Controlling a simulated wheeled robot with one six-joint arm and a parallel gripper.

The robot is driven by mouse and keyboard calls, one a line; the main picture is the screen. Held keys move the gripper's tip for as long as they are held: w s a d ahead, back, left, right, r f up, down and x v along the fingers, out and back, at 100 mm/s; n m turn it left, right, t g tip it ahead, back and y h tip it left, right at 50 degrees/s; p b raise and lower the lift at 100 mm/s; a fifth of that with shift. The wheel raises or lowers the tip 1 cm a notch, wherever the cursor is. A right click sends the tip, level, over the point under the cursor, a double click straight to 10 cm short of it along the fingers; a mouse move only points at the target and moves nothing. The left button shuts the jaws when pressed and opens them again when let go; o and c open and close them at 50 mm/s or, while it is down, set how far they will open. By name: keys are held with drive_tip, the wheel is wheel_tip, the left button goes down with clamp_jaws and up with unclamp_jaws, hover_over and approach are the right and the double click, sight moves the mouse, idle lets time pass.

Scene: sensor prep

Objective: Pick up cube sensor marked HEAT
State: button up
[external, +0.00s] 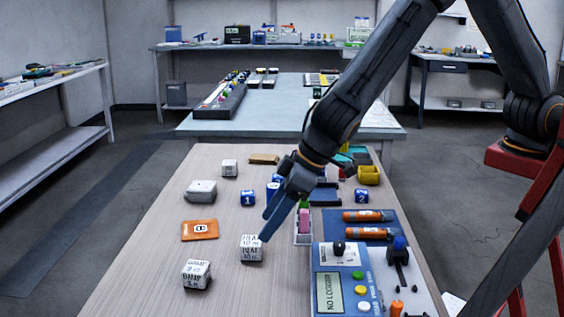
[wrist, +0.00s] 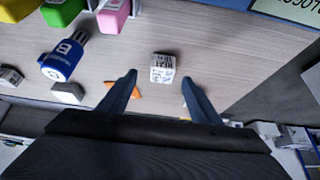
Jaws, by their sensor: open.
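Two white cubes with black print stand on the near left of the wooden table in the external view. One cube (external: 251,248) is just left of my gripper (external: 267,228); the other cube (external: 196,274) is nearer and further left, and its print looks like BUMP. I cannot read HEAT clearly on either. In the wrist view, a printed white cube (wrist: 162,67) shows in the gap between the fingertips of my gripper (wrist: 159,80), beyond them. My gripper is open and empty, tilted down. Whether it touches the cube is not clear.
An orange card (external: 200,230) and a grey-white block (external: 200,191) lie further back on the left. A blue panel with orange cylinders (external: 368,216) and a control box (external: 343,285) crowd the right. The table's left front is clear.

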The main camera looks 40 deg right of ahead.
sight(252, 240)
drive_tip(key=shift+x, duration=0.95)
drive_tip(key=shift+a+r+p+x, duration=0.15)
drive_tip(key=shift+p+x, duration=0.1)
drive_tip(key=shift+x, duration=0.7)
drive_tip(key=shift+a+p+x, duration=0.15)
drive_tip(key=shift+p+x, duration=0.1)
drive_tip(key=shift+x, duration=0.7)
drive_tip(key=shift+a+r+p+x, duration=0.15)
drive_tip(key=shift+p+x, duration=0.1)
drive_tip(key=shift+x, duration=0.7)
drive_tip(key=shift+f, duration=0.1)
